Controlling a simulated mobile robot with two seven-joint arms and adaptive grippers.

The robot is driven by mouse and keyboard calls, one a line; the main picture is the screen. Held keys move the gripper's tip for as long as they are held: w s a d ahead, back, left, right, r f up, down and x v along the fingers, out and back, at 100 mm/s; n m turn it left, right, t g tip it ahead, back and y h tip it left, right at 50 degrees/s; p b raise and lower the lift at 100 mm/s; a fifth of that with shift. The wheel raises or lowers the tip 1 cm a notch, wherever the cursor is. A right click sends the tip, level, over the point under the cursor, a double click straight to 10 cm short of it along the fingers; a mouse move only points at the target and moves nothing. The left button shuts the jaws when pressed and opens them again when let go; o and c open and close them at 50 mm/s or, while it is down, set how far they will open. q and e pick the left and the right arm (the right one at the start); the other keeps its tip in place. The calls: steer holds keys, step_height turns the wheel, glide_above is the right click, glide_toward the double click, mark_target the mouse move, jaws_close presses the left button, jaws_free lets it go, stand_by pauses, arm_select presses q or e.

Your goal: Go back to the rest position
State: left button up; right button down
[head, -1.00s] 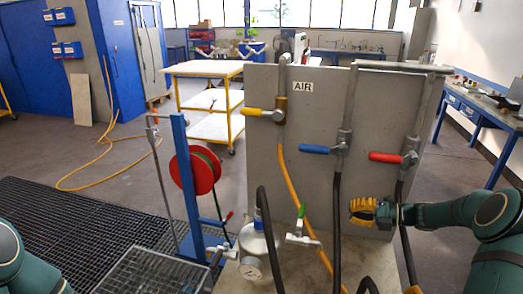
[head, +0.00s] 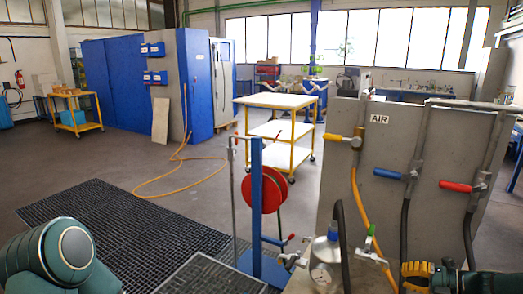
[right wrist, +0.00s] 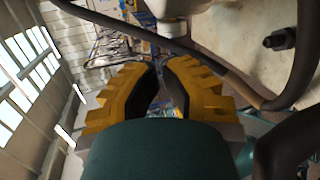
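My right gripper (head: 414,272) has yellow fingers and stands at the lower right of the head view, in front of the grey panel's lower part. In the right wrist view its two fingers (right wrist: 160,82) stand slightly apart, with dark inner pads facing each other and nothing held between them. Part of my teal left arm shows at the lower left of the head view; my left gripper is out of view.
The grey panel (head: 342,178) carries yellow (head: 339,138), blue (head: 387,173) and red (head: 455,186) valve handles with hoses. A gauged vessel (head: 325,258) and a red hose reel (head: 264,193) stand left of my right gripper. Floor grating (head: 95,215) lies at the left.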

steer(key=a+f+n+g, duration=0.1)
steer(key=a+f+n, duration=0.1)
steer(key=a+f, duration=0.1)
steer(key=s+a+f+n+g+h, duration=0.1)
steer(key=a+f+n, duration=0.2)
steer(key=a+f, duration=0.1)
steer(key=a+f+n+g+h, duration=0.1)
steer(key=a+f+n+g, duration=0.1)
steer(key=a+f, duration=0.1)
steer(key=shift+s+a+f+n, duration=0.15)
steer(key=shift+a+f+n, duration=0.15)
steer(key=shift+f, duration=0.15)
steer(key=s+a+f+n+g+h, duration=0.1)
steer(key=s+a+f+n+h, duration=0.1)
steer(key=s+a+n, duration=0.4)
steer(key=s+a+f+n+h, duration=0.2)
steer(key=s+a+f+n, duration=0.2)
steer(key=n, duration=1.1)
steer(key=s+a+f+n+g+h, duration=0.1)
steer(key=s+a+f+n+h, duration=0.1)
steer(key=s+a+n, duration=0.6)
steer(key=a+f+n, duration=0.1)
steer(key=a+n, duration=0.1)
steer(key=n, duration=0.1)
steer(key=shift+s+a+f+n+g, duration=0.2)
steer(key=shift+s+f+n+g, duration=0.1)
steer(key=shift+f, duration=0.1)
steer(key=shift+d, duration=0.1)
